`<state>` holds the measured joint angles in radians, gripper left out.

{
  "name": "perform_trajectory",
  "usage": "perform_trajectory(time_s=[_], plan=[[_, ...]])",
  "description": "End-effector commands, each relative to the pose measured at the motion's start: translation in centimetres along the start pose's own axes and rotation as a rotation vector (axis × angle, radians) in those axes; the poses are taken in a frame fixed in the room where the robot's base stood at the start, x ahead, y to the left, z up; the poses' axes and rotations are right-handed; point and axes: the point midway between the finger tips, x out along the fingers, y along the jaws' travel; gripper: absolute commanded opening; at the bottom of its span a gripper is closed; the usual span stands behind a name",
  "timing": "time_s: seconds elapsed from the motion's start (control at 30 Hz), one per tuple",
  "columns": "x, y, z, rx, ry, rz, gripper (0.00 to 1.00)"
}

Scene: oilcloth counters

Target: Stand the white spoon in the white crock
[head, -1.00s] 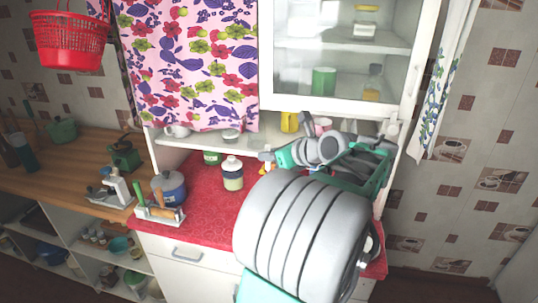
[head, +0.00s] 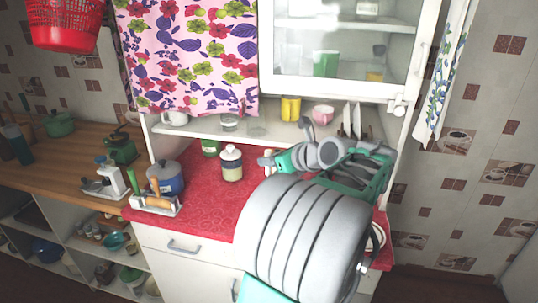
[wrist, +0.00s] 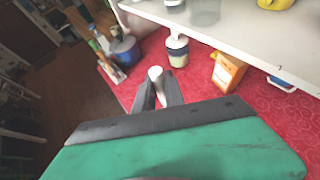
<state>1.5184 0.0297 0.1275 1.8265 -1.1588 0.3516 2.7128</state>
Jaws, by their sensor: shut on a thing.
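My gripper (wrist: 158,92) is shut on a slim white piece (wrist: 156,74) in the wrist view, which looks like the white spoon. No open white crock can be made out; my arm covers the right part of the counter. A pale jar with a white lid (head: 232,164) stands apart from the fingers, and also shows in the wrist view (wrist: 177,50).
A blue pot (head: 167,178) and a tray with wooden-handled tools (head: 157,205) stand at the counter's left. An orange box (wrist: 228,70) stands right of the fingers. The shelf (head: 270,133) with a yellow mug (head: 291,108) overhangs the back. The counter's front middle is clear.

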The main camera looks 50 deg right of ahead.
Motion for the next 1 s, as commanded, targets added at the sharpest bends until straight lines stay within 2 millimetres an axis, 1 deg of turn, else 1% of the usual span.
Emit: perform_trajectory(time_s=[0.2, 0.5, 0.63, 0.9, 0.93, 1.0], plan=[[1.0, 0.0, -1.9, 0.003, 0.0, 0.0, 0.0], [2.2, 0.0, -4.1, 0.002, -0.001, 0.0, 0.0], [2.4, 0.0, -4.5, 0.001, 0.0, 0.0, 0.0], [2.4, 0.0, -4.6, 0.0, 0.0, -0.001, 0.0], [2.4, 0.0, -4.6, 0.0, 0.0, 0.0, 0.15], [2.4, 0.0, -4.6, 0.0, 0.0, 0.0, 0.21]])
